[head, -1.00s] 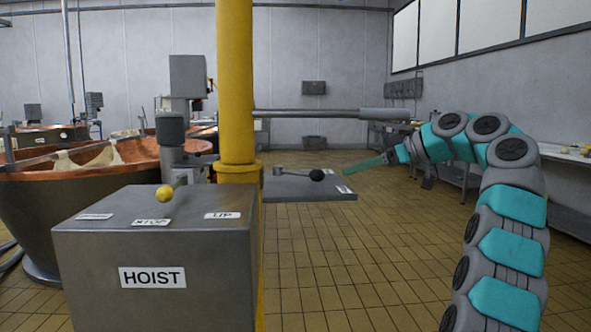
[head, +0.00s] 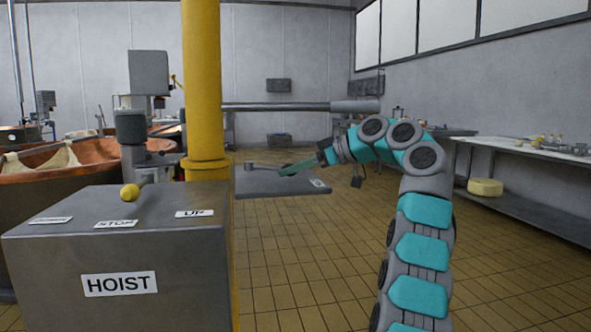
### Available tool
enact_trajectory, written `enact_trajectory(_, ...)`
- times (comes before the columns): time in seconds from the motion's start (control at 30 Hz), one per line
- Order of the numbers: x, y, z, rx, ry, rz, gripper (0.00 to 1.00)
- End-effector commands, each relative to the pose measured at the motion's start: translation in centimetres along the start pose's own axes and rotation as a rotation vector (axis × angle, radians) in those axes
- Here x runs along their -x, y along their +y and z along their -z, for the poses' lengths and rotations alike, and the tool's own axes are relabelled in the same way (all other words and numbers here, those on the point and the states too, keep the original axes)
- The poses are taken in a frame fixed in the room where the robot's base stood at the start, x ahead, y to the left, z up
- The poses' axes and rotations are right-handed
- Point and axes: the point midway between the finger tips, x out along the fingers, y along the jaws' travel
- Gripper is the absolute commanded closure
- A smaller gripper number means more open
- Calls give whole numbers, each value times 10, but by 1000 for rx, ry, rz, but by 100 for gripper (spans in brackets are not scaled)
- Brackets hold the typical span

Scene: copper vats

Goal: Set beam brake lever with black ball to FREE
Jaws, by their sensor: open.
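The beam brake lever (head: 264,165) shows as a thin rod on a short pivot, above a grey plate (head: 262,187) behind the yellow column. Its black ball is hidden behind my gripper. My gripper (head: 286,171) is open, seen nearly edge-on as green fingers pointing left across the ball end of the lever. I cannot tell whether the fingers are around the ball or in front of it. A small white label (head: 318,183) sits at the plate's right end; its text is too small to read.
A grey HOIST box (head: 150,245) with a yellow-ball lever (head: 130,192) stands front left. The yellow column (head: 203,95) and a horizontal beam (head: 290,106) are close by. Copper vats (head: 95,170) stand left. A side table (head: 525,160) is at right; tiled floor between is open.

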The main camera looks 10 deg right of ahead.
Motion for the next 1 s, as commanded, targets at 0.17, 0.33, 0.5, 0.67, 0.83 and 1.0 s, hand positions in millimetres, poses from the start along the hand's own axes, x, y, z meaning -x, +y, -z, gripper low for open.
enact_trajectory(0.17,0,0,0,0,0,0,34)
enact_trajectory(0.33,1,0,0,0,0,-1,53)
enact_trajectory(0.5,1,0,1,0,0,-1,72)
enact_trajectory(0.67,1,0,1,1,0,-1,90)
enact_trajectory(0.83,1,0,1,1,0,-1,100)
enact_trajectory(1.0,1,0,1,1,1,-1,100)
